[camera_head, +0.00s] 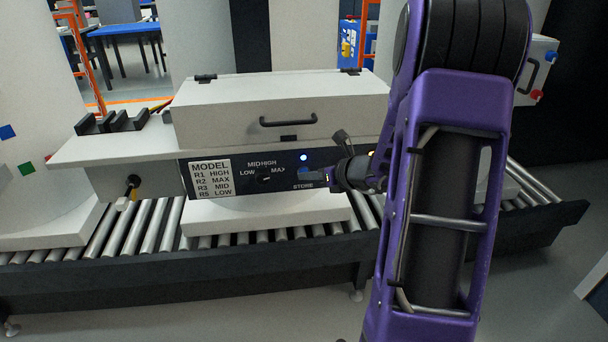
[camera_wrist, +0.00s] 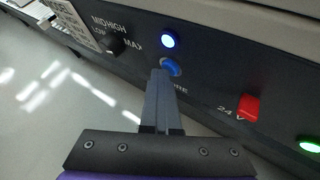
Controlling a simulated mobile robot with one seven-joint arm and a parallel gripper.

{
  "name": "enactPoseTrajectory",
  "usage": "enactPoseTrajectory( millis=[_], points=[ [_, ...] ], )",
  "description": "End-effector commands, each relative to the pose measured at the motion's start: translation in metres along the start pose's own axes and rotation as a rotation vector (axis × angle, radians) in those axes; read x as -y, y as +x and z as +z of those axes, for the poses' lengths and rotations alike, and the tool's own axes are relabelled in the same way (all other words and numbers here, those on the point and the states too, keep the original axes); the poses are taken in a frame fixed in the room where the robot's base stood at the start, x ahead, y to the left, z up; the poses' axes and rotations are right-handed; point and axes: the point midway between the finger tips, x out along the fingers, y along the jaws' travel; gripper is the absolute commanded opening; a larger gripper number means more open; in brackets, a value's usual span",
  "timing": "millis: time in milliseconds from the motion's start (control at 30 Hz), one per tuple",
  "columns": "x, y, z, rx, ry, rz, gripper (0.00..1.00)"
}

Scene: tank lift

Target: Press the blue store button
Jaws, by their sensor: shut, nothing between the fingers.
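The blue store button (camera_wrist: 173,67) sits on the dark front panel (camera_wrist: 210,75) in the wrist view, partly covered by my fingertips. My gripper (camera_wrist: 160,76) is shut and empty, its tips at the button's left edge; I cannot tell whether they touch it. In the head view my gripper (camera_head: 312,177) is in front of the panel just above the STORE label. A glowing blue light (camera_wrist: 168,41) is just above the button and also shows in the head view (camera_head: 304,157).
A selector knob (camera_wrist: 115,44) is left of the button. A red 24 V switch (camera_wrist: 249,107) and a green light (camera_wrist: 310,146) are to the right. The white lidded box (camera_head: 270,100) with a black handle stands over a roller conveyor (camera_head: 130,230).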

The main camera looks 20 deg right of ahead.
Motion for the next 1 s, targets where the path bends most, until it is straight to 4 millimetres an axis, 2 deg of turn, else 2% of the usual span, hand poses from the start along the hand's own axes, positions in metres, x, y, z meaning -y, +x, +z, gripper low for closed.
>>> enactPoseTrajectory(
  millis=[533,1000],
  points=[
    [-0.005,-0.008,-0.004,0.003,-0.001,-0.001,0.0],
    [-0.028,-0.04,-0.028,0.002,0.0,-0.002,0.0]
  ],
)
